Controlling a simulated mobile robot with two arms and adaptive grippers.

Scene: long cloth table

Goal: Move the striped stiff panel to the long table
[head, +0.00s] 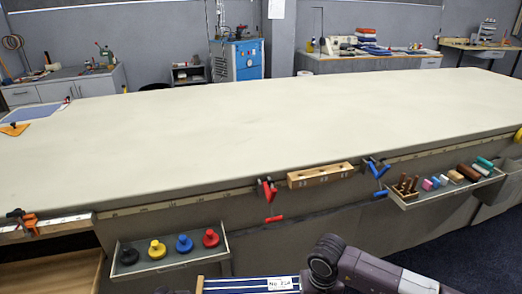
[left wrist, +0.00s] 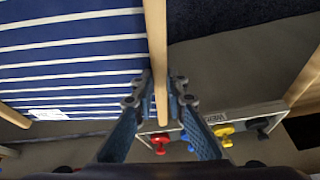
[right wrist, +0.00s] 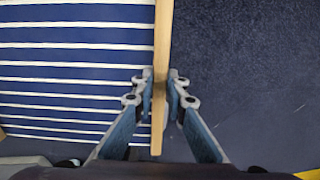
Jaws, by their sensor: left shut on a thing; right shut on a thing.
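The striped stiff panel (head: 250,284) is blue with white stripes and wooden edge strips. In the head view only its top part shows, at the bottom edge, in front of the long table (head: 280,120) and below its top. In the left wrist view the panel (left wrist: 70,60) fills the left side, and my left gripper (left wrist: 160,100) is shut on its wooden edge strip. In the right wrist view the panel (right wrist: 75,70) is also at left, and my right gripper (right wrist: 160,100) is shut on the opposite wooden strip. A white label (head: 280,284) is on the panel.
The table top is wide and mostly bare. Along its front are a tray of coloured weights (head: 170,250), red clamps (head: 268,195), a wooden block (head: 320,175), blue clamps (head: 377,170) and a tray of small items (head: 445,185). An orange tool (head: 14,129) lies at far left.

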